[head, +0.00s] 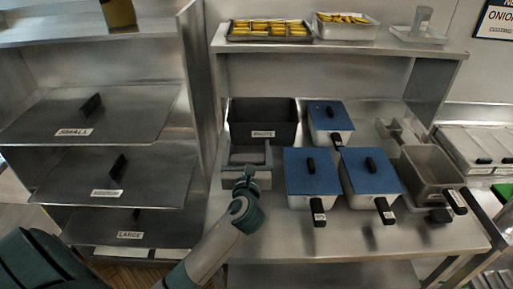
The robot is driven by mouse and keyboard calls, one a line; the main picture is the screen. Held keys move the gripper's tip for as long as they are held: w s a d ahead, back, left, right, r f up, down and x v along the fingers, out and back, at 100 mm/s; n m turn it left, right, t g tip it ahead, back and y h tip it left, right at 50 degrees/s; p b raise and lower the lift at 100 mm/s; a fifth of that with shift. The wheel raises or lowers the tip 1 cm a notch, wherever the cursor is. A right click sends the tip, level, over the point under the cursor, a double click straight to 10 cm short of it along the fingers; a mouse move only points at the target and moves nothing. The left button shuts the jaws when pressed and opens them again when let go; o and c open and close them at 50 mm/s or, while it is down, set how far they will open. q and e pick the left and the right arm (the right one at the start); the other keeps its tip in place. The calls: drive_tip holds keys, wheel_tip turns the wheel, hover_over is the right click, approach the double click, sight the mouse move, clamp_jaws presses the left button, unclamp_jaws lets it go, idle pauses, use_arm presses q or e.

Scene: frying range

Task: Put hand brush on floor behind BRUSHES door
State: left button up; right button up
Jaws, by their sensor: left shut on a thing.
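I cannot make out a hand brush. No door with a readable BRUSHES label shows. At the left, a steel cabinet has dark panels with handles: an upper panel (120,108), a middle one (150,172) and a lower one (165,228) labelled LARGE. My right gripper is not in view.
Blue-lidded pans (310,172) and an open steel pan (430,168) fill the counter's right side. A shelf above holds trays of yellow food (268,30). Brown floor (130,276) shows at the lower left.

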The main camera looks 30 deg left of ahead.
use_arm(q)
drive_tip(key=s+d+f+m+t+h+b, duration=0.1)
drive_tip(key=s+d+f+m+h+b, duration=0.1)
drive_tip(key=s+d, duration=0.6)
drive_tip(key=s+d+f+m+t+h+b, duration=0.1)
drive_tip(key=s+d+f+m+h+b, duration=0.2)
drive_tip(key=s+d+h, duration=0.4)
drive_tip(key=s+d+m, duration=0.1)
drive_tip(key=d, duration=0.1)
drive_tip(key=shift+d+f+t, duration=0.2)
drive_tip(key=shift+d+t, duration=0.1)
drive_tip(key=shift+d, duration=0.1)
